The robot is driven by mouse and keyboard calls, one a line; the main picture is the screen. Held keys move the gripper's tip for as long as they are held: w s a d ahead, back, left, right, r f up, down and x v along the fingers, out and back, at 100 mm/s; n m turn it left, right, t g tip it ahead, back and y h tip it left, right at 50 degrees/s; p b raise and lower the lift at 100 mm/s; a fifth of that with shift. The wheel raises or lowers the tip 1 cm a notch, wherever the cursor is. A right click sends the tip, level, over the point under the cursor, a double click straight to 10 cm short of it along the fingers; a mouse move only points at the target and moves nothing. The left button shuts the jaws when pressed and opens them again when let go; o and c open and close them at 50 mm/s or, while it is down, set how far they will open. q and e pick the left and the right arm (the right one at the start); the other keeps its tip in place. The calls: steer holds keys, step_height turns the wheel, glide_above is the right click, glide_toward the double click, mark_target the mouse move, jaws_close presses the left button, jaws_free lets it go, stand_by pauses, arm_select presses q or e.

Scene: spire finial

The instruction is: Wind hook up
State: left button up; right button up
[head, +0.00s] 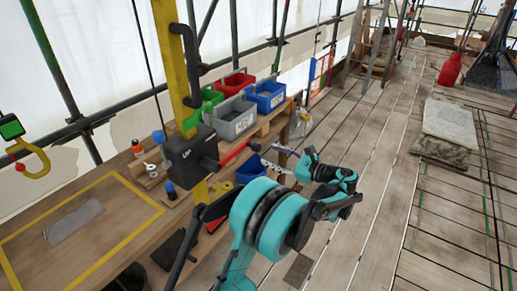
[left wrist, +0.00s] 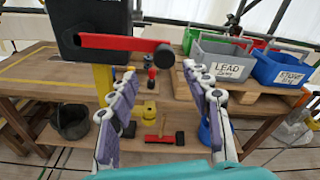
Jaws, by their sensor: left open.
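The winch (head: 188,158) is a dark box marked "UP" on a yellow post. Its red crank arm (head: 234,155) points right and ends in a black knob (head: 255,145). In the left wrist view the red crank (left wrist: 110,41) lies level across the top, with its knob (left wrist: 163,56) just beyond and between the fingertips. My left gripper (head: 268,160) is open and empty, close to the knob; contact cannot be told. The yellow hook (head: 36,160) hangs at the far left under a green-and-black block. My right gripper is not in view.
A grey bin (head: 234,118) marked "LEAD", a blue bin (head: 267,96) and red and green bins stand behind the winch. The wooden bench (head: 110,215) has a yellow-taped rectangle.

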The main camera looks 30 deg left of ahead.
mark_target(259, 149)
arm_select(q)
steer(key=shift+g+y, duration=0.3)
steer(key=shift+y, duration=0.2)
steer(key=a, duration=0.2)
steer(key=w+a+b, duration=0.1)
steer(key=a, duration=0.1)
steer(key=a+b, duration=0.1)
steer(key=a, duration=0.2)
steer(key=shift+w+f, duration=0.1)
steer(key=shift+w, duration=0.05)
jaws_close()
